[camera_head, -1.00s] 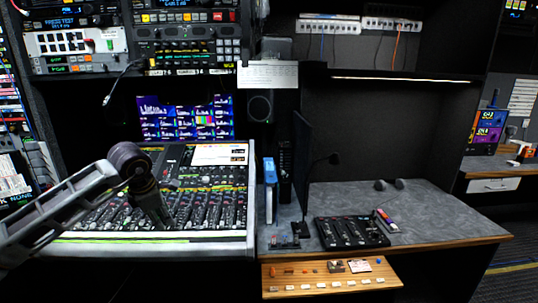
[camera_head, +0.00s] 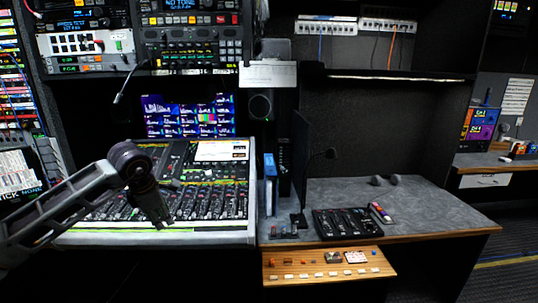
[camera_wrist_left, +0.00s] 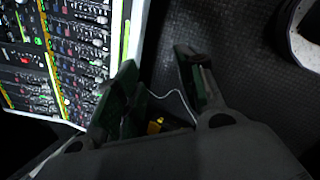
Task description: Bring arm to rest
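My left arm (camera_head: 68,203) reaches in from the left of the head view. It bends at a dark wrist joint, and my left gripper (camera_head: 160,222) hangs down in front of the mixing console (camera_head: 190,238). I cannot tell from the head view whether it touches the console. In the left wrist view the two dark fingers of my left gripper (camera_wrist_left: 153,65) stand apart with nothing held between them. The lit console (camera_wrist_left: 75,45) fills the upper left of that view. My right gripper is in neither view.
Right of the console is a grey desk (camera_head: 440,205) with a black switcher panel (camera_head: 345,224) and a blue-and-white upright item (camera_head: 270,180). A wooden pull-out shelf (camera_head: 320,284) with small items sticks out below. Equipment racks (camera_head: 190,35) stand above. The desk's right part is mostly clear.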

